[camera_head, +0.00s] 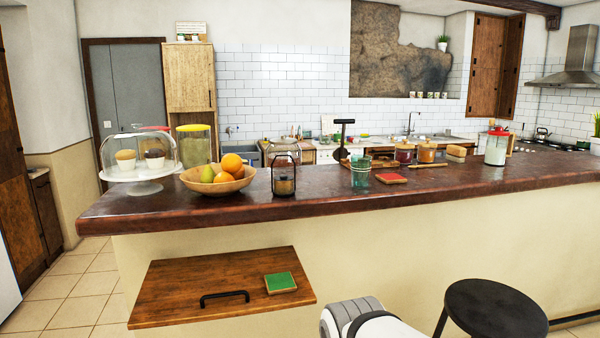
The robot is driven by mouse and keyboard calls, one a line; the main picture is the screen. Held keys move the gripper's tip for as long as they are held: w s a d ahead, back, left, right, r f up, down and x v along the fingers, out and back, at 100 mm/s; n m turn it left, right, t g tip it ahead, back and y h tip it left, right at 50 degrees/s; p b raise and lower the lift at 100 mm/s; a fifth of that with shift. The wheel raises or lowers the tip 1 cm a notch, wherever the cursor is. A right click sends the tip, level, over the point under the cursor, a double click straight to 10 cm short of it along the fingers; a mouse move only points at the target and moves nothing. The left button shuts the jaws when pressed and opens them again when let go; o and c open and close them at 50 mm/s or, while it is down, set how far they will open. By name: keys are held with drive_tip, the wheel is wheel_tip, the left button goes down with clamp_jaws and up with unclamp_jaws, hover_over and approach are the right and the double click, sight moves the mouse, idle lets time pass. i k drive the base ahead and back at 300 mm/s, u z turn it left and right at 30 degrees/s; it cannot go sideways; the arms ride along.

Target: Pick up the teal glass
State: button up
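The teal glass (360,172) stands upright on the dark wooden counter (440,186), a little right of the middle of the picture. It is see-through and looks empty. A white and grey rounded part of my arm shows at the bottom edge, well below the counter top and away from the glass. My gripper's fingers do not show.
A black lantern (284,176), a fruit bowl (217,182) and a domed cake stand (143,187) fill the counter's left. Jars (404,153) and a white-filled canister (496,149) stand right. A wooden panel (185,288) bearing a green tile (281,282) and a black stool (495,308) are below.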

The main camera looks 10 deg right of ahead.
sight(361, 165)
drive_tip(key=u, duration=0.05)
drive_tip(key=k, duration=0.5)
drive_tip(key=z, duration=0.4)
drive_tip(key=i, duration=1.4)
drive_tip(key=z, duration=0.3)
